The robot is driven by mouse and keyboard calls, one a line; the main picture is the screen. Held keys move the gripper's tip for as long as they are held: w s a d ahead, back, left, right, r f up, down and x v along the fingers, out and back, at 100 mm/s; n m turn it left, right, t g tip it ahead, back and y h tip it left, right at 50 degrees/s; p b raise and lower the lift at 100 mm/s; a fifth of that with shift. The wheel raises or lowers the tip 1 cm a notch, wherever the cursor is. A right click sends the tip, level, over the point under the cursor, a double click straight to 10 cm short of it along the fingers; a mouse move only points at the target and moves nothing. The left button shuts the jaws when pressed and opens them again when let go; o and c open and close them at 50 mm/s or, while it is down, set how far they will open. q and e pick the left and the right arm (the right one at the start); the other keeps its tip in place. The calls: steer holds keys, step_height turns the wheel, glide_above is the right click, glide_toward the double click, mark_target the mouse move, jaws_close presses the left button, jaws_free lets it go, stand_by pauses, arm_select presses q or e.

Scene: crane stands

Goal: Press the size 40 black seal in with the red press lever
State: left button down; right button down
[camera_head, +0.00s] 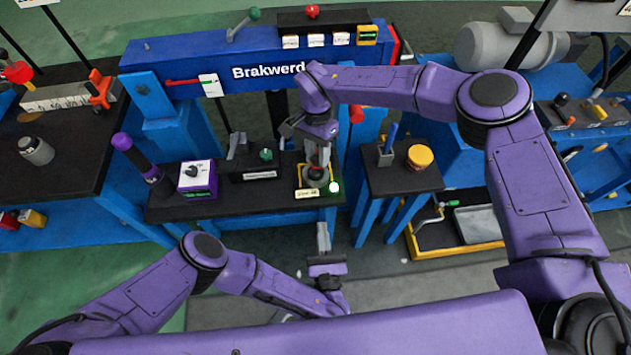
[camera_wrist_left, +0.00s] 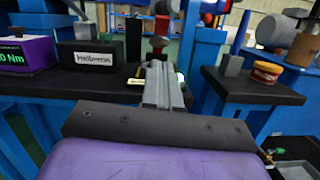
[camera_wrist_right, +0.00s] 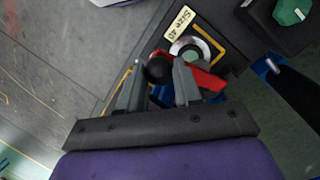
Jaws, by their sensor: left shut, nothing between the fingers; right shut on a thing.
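The press stand's size 40 spot, a yellow-edged square, lies under my right gripper (camera_head: 318,158). Its label (camera_wrist_right: 180,22) and a silver ring (camera_wrist_right: 190,48) show in the right wrist view. My right gripper is shut on a round black piece (camera_wrist_right: 158,70), close to the ring; I cannot tell whether it is the seal. A red part (camera_wrist_right: 207,80) lies just behind the fingers. A red handle (camera_head: 356,113) shows right of my right gripper in the head view. My left gripper (camera_head: 322,232) is shut and empty, in front of the bench edge.
A green-topped piece (camera_head: 266,154) stands left of the spot, beside a purple box (camera_head: 197,178). A side table (camera_head: 402,182) at right bears a yellow-orange tub (camera_head: 420,156). The blue Brakwerd beam (camera_head: 215,60) crosses behind. The floor before the bench is open.

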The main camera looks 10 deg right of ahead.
steer(key=shift+w, duration=0.1)
steer(key=shift+f, duration=0.1)
arm_select(q)
steer(key=w+r+n, duration=0.1)
steer(key=w+r, duration=0.3)
steer(key=w, duration=0.8)
steer(key=shift+a+r, duration=0.25)
steer(key=shift+r, duration=0.1)
